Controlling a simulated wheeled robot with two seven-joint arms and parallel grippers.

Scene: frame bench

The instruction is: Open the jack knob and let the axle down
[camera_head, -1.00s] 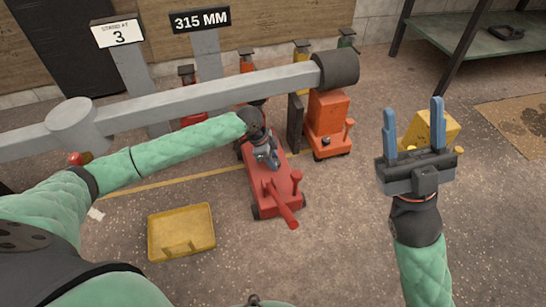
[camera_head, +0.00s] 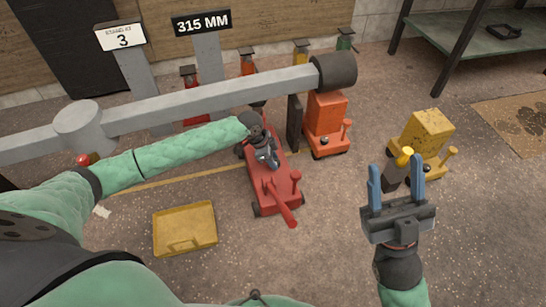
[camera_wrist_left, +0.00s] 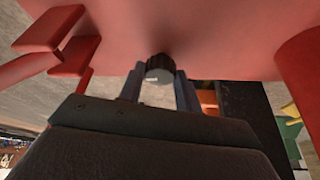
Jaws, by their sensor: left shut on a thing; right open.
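The red jack (camera_head: 262,182) stands on the floor under the grey axle (camera_head: 215,90), with its handle toward me. My left gripper (camera_head: 268,158) is over the red jack's body. In the left wrist view its two fingers close around a dark ribbed knob (camera_wrist_left: 160,68) on the jack's red side. The head view hides this knob behind the gripper. The jack's contact with the axle is hidden. My right gripper (camera_head: 397,173) is open and empty, above the floor at right.
An orange jack (camera_head: 326,120) stands below the axle's dark end, and a yellow jack (camera_head: 424,135) just beyond my right gripper. A yellow tray (camera_head: 184,230) lies on the floor at left. Signs read 3 (camera_head: 120,35) and 315 MM (camera_head: 202,22).

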